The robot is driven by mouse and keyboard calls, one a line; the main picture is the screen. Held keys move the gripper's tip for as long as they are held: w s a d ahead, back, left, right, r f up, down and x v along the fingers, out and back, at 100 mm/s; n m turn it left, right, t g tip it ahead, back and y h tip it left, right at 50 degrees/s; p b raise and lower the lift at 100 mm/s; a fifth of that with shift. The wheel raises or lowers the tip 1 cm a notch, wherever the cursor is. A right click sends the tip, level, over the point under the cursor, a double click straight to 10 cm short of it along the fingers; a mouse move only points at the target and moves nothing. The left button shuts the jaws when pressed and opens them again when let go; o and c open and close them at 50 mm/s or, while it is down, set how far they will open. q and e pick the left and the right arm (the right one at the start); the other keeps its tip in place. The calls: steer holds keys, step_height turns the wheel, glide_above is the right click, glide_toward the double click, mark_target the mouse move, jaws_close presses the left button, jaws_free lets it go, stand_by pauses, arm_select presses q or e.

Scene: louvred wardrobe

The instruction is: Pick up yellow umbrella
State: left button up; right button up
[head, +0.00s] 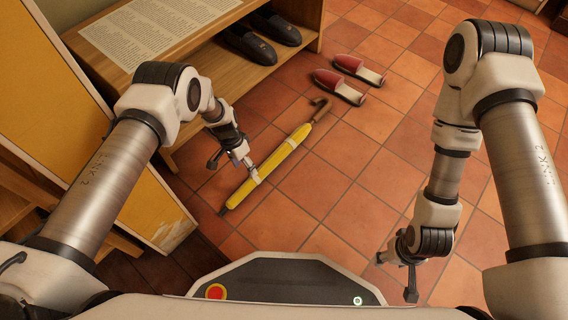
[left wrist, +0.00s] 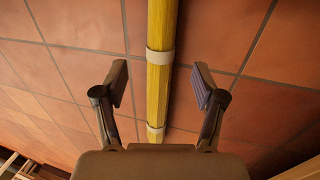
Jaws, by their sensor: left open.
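The yellow umbrella (head: 282,153) lies furled on the tiled floor, slanting from lower left to upper right, with its brown curved handle at the far end. Two pale bands wrap it. My left gripper (head: 236,169) is open just above its nearer half. In the left wrist view, the umbrella (left wrist: 160,85) runs between the two spread fingers of the left gripper (left wrist: 160,88), with a gap on each side. Its near end is hidden by the gripper body. My right gripper (head: 396,277) is open and empty, low at the right, away from the umbrella.
A wooden bench (head: 192,95) with dark shoes (head: 248,44) on its lower shelf stands at upper left. Red and white slippers (head: 340,87) lie beyond the umbrella. A yellow panel (head: 158,212) stands at left. Tiled floor right of the umbrella is clear.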

mark_target(249, 180)
arm_select(q)
steer(key=shift+s+f, duration=0.1)
steer(key=shift+f, duration=0.65)
steer(key=b+x, duration=0.5)
steer(key=x, duration=0.2)
steer(key=shift+r, duration=0.15)
arm_select(e)
step_height(249, 180, down, 5)
steer(key=shift+w+d+f, duration=0.1)
steer(key=shift+w, duration=0.05)
arm_select(q)
jaws_close()
